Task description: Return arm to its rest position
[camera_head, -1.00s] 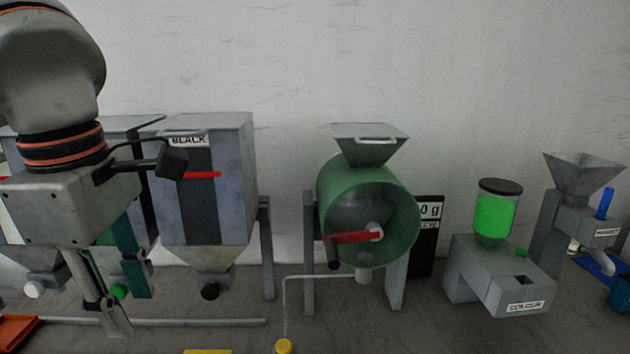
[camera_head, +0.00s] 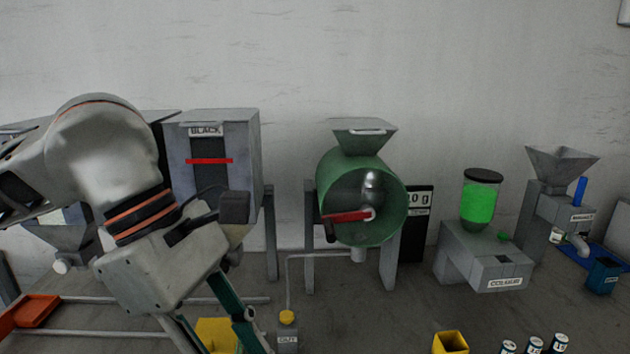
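My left arm comes in from the left with its gripper (camera_head: 225,335) pointing down at the bottom left of the head view. Its fingers run to the bottom edge, so the tips are partly cut off. The fingers look spread apart, with nothing seen between them. A yellow container (camera_head: 217,334) shows behind the fingers; I cannot tell whether they touch it. My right gripper is not in view.
Behind the arm stands the hopper marked BLACK (camera_head: 245,150). To the right are a green drum mixer (camera_head: 400,200), a COLOUR unit (camera_head: 485,262) and a grey funnel machine (camera_head: 560,165). A yellow box (camera_head: 450,343), several small cans (camera_head: 535,345) and an orange tray (camera_head: 36,310) are in front.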

